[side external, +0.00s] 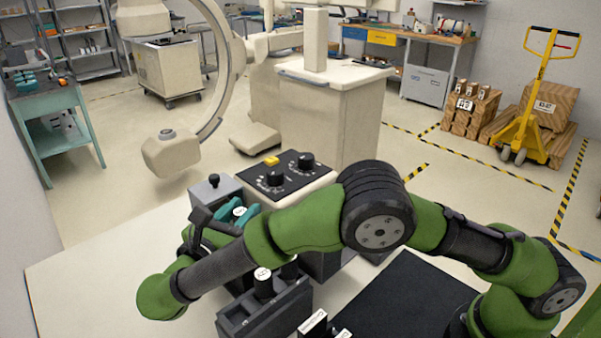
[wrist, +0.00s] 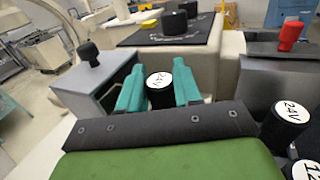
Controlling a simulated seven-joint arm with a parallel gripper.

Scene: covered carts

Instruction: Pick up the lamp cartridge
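A black lamp cartridge with a white printed top (wrist: 160,82) stands between the two teal fingers of my gripper (wrist: 160,92) in the wrist view. The fingers lie against both its sides with no gap visible, so my gripper looks shut on it. Its lower part is hidden by the dark gripper body. In the side view its white top (side external: 239,211) shows between the teal fingers (side external: 238,215), partly behind my green arm. Another black cartridge marked 24V (wrist: 288,115) stands to the right; in the side view a similar cartridge (side external: 263,283) stands in a dark holder (side external: 290,308).
A grey box with a black knob (wrist: 92,55) is close on the left. A control panel with black dials and a yellow button (side external: 272,161) lies behind. A red knob (wrist: 291,32) stands at the right. White-labelled pieces (side external: 313,322) sit by a black mat (side external: 405,305).

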